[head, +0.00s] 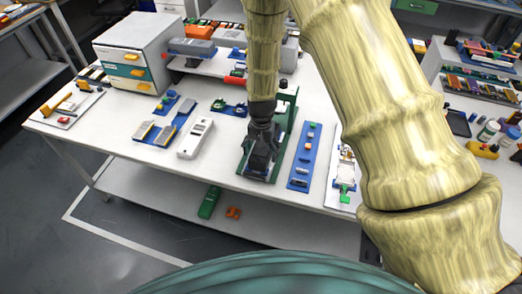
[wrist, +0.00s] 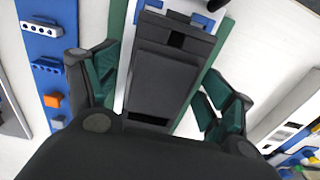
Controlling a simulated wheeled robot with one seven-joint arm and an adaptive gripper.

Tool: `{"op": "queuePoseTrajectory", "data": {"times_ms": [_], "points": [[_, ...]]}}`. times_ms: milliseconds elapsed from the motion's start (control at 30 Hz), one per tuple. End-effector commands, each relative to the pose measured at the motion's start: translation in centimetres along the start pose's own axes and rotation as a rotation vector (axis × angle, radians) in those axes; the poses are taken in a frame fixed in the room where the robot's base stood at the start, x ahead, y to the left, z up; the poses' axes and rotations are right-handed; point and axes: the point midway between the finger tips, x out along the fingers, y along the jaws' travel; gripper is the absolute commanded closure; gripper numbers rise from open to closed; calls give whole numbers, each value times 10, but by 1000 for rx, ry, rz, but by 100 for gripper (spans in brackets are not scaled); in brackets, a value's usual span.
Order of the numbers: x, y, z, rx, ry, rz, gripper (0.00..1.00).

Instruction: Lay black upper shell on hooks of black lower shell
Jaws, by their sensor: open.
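My gripper (head: 260,138) is above the green fixture (head: 285,120) at the table's front middle. In the wrist view my gripper (wrist: 158,92) is open, its green-padded fingers spread left and right of a black shell (wrist: 172,75). Gaps show between the shell and both fingers. The black shell also shows in the head view (head: 261,160), dark in the fixture below my gripper. It has a flat panel with a dark rectangular opening near its far end. I cannot tell whether this is the upper shell, the lower shell or both; my gripper's body hides the near end.
A blue strip with small parts (head: 304,157) lies right of the fixture, and a white tray (head: 345,172) lies beyond it. A white device (head: 196,138) and blue trays (head: 166,127) lie left. A drawer cabinet (head: 137,55) stands back left. Bare tabletop shows between these.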

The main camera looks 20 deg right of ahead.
Motion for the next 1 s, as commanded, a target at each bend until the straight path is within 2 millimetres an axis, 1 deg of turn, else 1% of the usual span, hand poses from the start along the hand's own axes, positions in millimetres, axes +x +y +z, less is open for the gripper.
{"op": "queuePoseTrajectory", "data": {"times_ms": [133, 267, 800, 1000], "points": [[-4, 0, 0, 0, 1, 0, 18], [-16, 0, 0, 0, 1, 0, 18], [-96, -1, -1, -1, 2, -1, 18], [-114, 0, 0, 0, 0, 0, 18]]}}
